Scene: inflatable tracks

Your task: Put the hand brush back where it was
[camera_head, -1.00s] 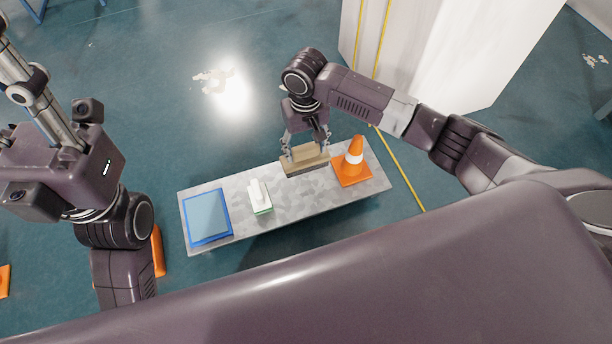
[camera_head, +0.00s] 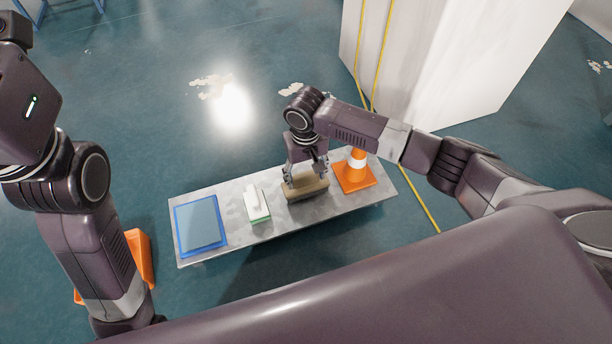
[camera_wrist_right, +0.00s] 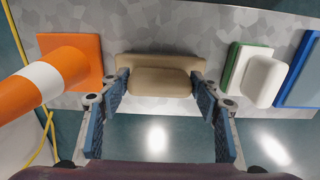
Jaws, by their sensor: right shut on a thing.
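The hand brush (camera_head: 306,187) is a tan block with a rounded body on a wider, flat base. It is over the grey bench top (camera_head: 283,228), between the orange cone and the green-and-white tool. My right gripper (camera_head: 305,173) is shut on it from above, one finger at each end. The right wrist view shows the brush (camera_wrist_right: 160,82) between the blue finger pads of the right gripper (camera_wrist_right: 160,92). I cannot tell whether its underside touches the bench. My left arm stands at the left; its gripper is out of view.
An orange-and-white cone (camera_head: 356,171) stands right of the brush, close to the gripper. A green-and-white tool (camera_head: 257,205) and a blue-framed panel (camera_head: 200,224) lie to the left. A large white block (camera_head: 440,60) stands behind. Another orange object (camera_head: 140,257) is beside my left arm.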

